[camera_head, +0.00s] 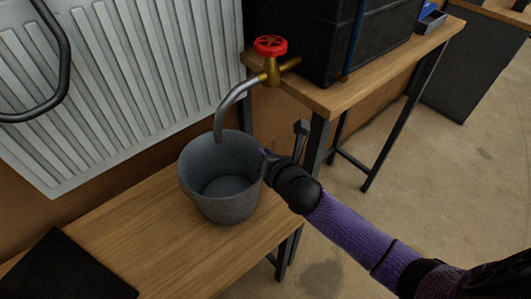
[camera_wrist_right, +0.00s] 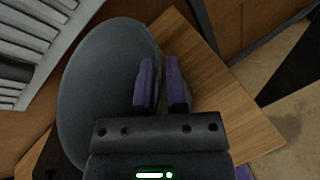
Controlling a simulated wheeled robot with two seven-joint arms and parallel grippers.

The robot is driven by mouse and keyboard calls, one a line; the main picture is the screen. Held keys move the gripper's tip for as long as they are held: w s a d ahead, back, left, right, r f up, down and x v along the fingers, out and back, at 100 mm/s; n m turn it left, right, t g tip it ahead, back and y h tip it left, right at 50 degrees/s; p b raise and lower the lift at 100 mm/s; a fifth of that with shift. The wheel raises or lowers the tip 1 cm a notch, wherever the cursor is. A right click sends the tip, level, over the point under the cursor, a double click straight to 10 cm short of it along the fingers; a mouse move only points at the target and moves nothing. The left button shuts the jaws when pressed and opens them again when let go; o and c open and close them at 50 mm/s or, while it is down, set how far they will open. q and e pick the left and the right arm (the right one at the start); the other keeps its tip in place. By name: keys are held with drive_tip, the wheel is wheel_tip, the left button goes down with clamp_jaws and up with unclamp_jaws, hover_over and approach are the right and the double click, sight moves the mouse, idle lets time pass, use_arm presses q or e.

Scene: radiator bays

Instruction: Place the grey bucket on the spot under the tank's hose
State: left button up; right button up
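The grey bucket (camera_head: 222,205) is upright over the low wooden bench, and its open mouth shows empty. The end of the bent metal hose (camera_head: 222,122) from the tank's tap hangs over the bucket's mouth. No marked spot shows; the bucket hides the bench below it. My right gripper (camera_head: 268,163) is at the bucket's right rim. In the right wrist view its purple fingers (camera_wrist_right: 161,85) straddle the rim of the bucket (camera_wrist_right: 95,90), one inside and one outside, with a narrow gap between them. Whether they press on the rim is unclear. My left gripper is not in view.
The black tank (camera_head: 325,45) stands on a higher wooden table (camera_head: 375,70) behind, its red-handled tap (camera_head: 270,46) sticking out. A white radiator (camera_head: 110,85) is at the left. A dark flat panel (camera_head: 62,275) lies at the bench's left end. Bare bench lies in front of the bucket.

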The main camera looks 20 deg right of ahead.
drive_tip(key=o, duration=0.3)
drive_tip(key=a+p+v, duration=0.1)
drive_tip(key=p+v, duration=0.2)
drive_tip(key=v, duration=0.9)
drive_tip(key=s+d+f+m+g+h, duration=0.1)
drive_tip(key=s+d+f+m+g, duration=0.2)
drive_tip(key=f+m, duration=0.4)
drive_tip(key=s+d+f+m+g, duration=0.15)
drive_tip(key=s+f+m, duration=0.3)
drive_tip(key=f, duration=0.45)
drive_tip(key=s+d+f+m+g+h, duration=0.1)
drive_tip(key=s+f+m+g, duration=0.3)
drive_tip(key=f, duration=0.5)
drive_tip(key=s+a+f+m+g, duration=0.1)
drive_tip(key=s+f+m+g, duration=0.1)
drive_tip(key=s+f+m, duration=0.2)
drive_tip(key=s+a+f+m+g, duration=0.2)
drive_tip(key=s+f+m, duration=0.2)
drive_tip(key=s+m, duration=0.5)
drive_tip(key=s, duration=0.5)
drive_tip(key=shift+s+m+y, duration=0.15)
drive_tip(key=shift+m+y, duration=0.15)
drive_tip(key=shift+m, duration=0.05)
